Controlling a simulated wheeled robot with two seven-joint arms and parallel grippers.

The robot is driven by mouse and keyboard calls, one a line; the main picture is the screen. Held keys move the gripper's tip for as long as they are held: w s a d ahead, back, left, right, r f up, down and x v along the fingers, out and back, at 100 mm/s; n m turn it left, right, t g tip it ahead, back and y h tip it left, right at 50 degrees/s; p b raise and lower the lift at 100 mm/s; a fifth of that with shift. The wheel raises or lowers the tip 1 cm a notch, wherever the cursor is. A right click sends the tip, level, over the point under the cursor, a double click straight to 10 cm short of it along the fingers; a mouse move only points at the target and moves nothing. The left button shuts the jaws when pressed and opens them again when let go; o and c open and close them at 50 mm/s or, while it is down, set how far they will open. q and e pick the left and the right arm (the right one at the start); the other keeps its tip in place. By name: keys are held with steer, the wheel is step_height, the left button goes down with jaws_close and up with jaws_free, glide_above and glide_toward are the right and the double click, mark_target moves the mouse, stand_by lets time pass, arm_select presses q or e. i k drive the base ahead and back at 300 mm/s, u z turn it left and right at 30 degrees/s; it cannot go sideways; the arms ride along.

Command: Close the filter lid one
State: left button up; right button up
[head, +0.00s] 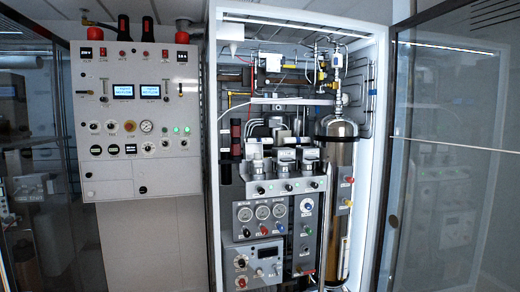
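Inside the open white cabinet (213,120), a row of three silver housings stands at mid-height: a left one (257,172), a middle one (286,161) and a right one (309,159). They look like the filters, but no label marks which one is filter one. Their tops are small and crowded by white and dark parts, so I cannot tell whether any lid is open or shut. Neither of my grippers shows in the head view.
A grey control panel (135,172) with gauges and displays hangs left of the cabinet. A tall bronze cylinder (340,200) stands at the cabinet's right side. The glass door (450,170) is swung open to the right. Gauges (262,212) sit below the housings.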

mark_target(249, 148)
steer(key=u, duration=0.1)
steer(key=k, duration=0.4)
steer(key=z, duration=0.85)
steer(key=i, duration=1)
steer(key=z, duration=0.2)
